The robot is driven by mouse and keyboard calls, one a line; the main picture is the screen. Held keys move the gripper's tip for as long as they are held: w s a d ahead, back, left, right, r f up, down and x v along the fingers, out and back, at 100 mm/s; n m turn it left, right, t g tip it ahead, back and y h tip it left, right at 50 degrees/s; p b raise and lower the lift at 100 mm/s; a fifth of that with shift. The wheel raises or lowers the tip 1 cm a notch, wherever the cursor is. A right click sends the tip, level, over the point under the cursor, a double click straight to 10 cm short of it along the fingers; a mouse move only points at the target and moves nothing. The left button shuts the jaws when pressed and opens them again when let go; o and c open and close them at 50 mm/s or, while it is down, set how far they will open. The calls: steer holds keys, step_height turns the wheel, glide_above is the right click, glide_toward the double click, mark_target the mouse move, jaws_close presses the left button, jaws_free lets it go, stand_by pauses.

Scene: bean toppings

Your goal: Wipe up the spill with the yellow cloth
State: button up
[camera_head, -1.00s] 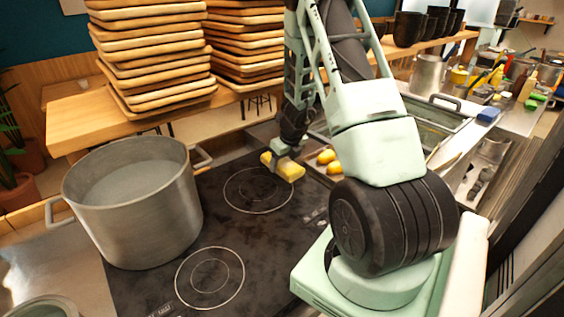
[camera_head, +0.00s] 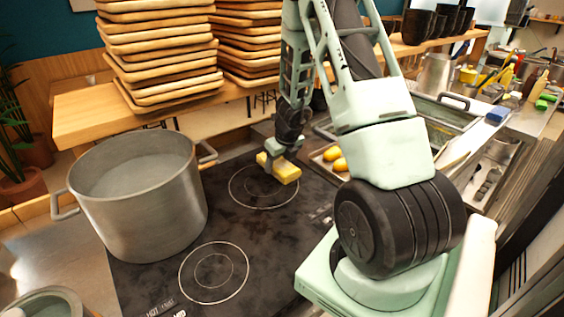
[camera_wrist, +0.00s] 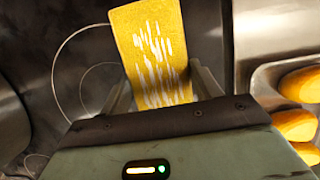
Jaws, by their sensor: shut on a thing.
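The yellow cloth (camera_head: 285,172) is a small thick block in the head view. My gripper (camera_head: 272,158) is shut on it at the back burner ring of the black cooktop (camera_head: 225,225). In the wrist view the cloth (camera_wrist: 155,50) shows pale streaks on its face and sits between the two fingers of my gripper (camera_wrist: 162,90). Whether it touches the cooktop is hard to tell. Dull greyish smudges show on the cooktop around the rings; I cannot tell which of them is the spill.
A large metal pot (camera_head: 140,200) stands on the cooktop's left side. Stacked wooden trays (camera_head: 160,60) stand on a shelf behind. A metal tray with yellow items (camera_head: 340,164) lies to the right. The cooktop's front burner ring is clear.

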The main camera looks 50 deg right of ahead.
step_height(320, 180, up, 8)
steer(key=p, duration=0.8)
steer(key=shift+r, duration=0.1)
stand_by(0.8)
